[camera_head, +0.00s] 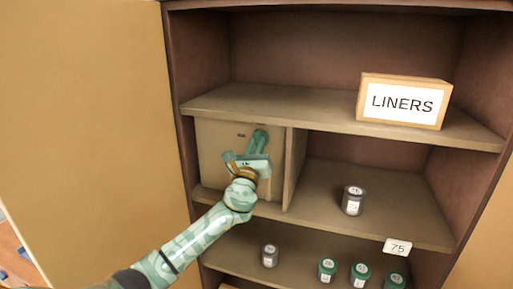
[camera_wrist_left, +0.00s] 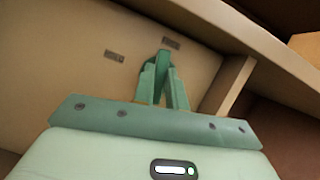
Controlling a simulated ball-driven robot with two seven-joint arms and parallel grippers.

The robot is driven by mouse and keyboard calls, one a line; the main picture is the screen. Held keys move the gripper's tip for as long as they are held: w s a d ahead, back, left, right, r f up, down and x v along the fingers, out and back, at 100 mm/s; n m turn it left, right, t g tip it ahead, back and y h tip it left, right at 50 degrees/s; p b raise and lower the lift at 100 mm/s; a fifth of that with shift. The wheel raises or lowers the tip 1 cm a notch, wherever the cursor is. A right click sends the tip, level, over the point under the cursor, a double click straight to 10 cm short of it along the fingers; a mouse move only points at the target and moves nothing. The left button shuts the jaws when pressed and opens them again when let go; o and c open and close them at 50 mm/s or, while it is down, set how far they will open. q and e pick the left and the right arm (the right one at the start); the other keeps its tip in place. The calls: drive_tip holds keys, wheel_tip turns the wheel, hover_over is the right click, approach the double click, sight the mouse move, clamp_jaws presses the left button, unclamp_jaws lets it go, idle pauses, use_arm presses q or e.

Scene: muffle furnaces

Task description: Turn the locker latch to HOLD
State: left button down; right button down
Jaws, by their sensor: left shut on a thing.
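The locker (camera_head: 213,150) is a tan panel in the left bay of the middle shelf. Its latch (camera_head: 259,140) is a green handle near the top of the panel. It also shows in the left wrist view (camera_wrist_left: 163,62), between my fingers. Two small dark labels sit on the panel, a left label (camera_wrist_left: 115,56) and a right label (camera_wrist_left: 172,43); their words are too small to read. The latch's upper end lies near the right label. My left gripper (camera_head: 254,152) is shut on the latch, and its fingers (camera_wrist_left: 163,85) hide part of it. My right gripper is not in view.
A divider (camera_head: 295,168) stands just right of the locker. A grey jar (camera_head: 352,200) stands in the right bay, and a LINERS box (camera_head: 403,101) sits on the shelf above. Several jars stand on the lower shelf. A large tan door (camera_head: 85,130) is at the left.

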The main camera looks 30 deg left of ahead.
use_arm(q)
drive_tip(key=n+g+y, duration=0.1)
drive_tip(key=n, duration=0.2)
drive_tip(key=n+g+y, duration=0.1)
drive_tip(key=n, duration=0.3)
drive_tip(key=n+g+y, duration=0.2)
drive_tip(key=n, duration=0.2)
drive_tip(key=shift+d+r, duration=0.1)
drive_tip(key=n, duration=0.2)
drive_tip(key=n+g+p, duration=0.1)
drive_tip(key=n, duration=0.1)
drive_tip(key=shift+r+g+p, duration=0.1)
drive_tip(key=shift+g+p, duration=0.2)
drive_tip(key=shift+n+g+p, duration=0.6)
drive_tip(key=shift+n+p, duration=0.55)
drive_tip(key=shift+n, duration=0.85)
drive_tip(key=c, duration=1.4)
unclamp_jaws()
drive_tip(key=shift+c, duration=0.2)
